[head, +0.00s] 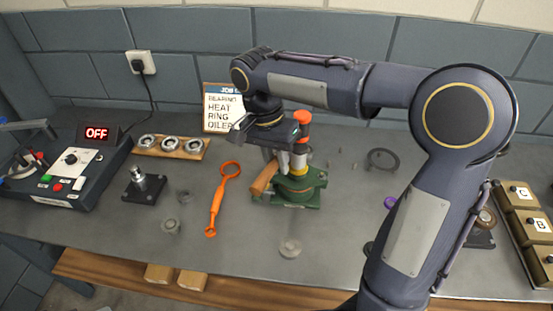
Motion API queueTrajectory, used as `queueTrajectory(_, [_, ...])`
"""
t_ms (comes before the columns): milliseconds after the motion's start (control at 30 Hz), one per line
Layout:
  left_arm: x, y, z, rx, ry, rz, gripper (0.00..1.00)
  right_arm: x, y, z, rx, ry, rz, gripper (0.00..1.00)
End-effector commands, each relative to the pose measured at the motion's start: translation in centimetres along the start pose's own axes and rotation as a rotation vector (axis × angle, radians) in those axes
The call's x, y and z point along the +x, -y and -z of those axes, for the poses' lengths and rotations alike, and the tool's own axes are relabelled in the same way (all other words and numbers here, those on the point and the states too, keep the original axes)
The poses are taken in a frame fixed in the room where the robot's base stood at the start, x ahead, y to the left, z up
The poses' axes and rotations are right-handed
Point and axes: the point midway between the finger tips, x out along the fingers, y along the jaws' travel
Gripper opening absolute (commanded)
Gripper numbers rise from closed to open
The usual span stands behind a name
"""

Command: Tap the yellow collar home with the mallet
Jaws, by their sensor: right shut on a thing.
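The green casing (302,191) stands upright on the bench near the middle. A yellow collar (298,171) shows as a small band at its top, around a grey shaft. My right gripper (282,147) is above and left of the casing, its fingers mostly hidden behind its own wrist. It is shut on the mallet. A wooden handle (263,180) slants at the casing's left side, and an orange end (302,118) rises above the collar. I cannot tell whether the mallet touches the collar. My left gripper is not in view.
A board with several bearings (172,147), a black stand (143,188) and a heater reading OFF (70,165) are further left. Small rings lie about. Labelled bins (521,196) stand right. My right arm covers the bench right of centre.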

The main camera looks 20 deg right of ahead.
Motion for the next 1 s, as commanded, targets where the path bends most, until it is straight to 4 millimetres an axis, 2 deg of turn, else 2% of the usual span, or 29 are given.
queueTrajectory(167, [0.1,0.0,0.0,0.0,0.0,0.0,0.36,0.0,0.0,0.1,0.001,-0.002,0.002,0.0])
queueTrajectory(433, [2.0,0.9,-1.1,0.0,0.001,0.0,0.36,3.5,0.7,0.1,0.001,-0.002,0.002,0.0])
queueTrajectory(800, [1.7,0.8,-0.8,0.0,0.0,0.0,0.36,3.2,0.7,0.0,0.0,-0.001,0.002,0.0])
queueTrajectory(1000, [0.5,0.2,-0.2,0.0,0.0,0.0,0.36,1.6,0.4,0.1,0.001,-0.002,0.002,0.0])
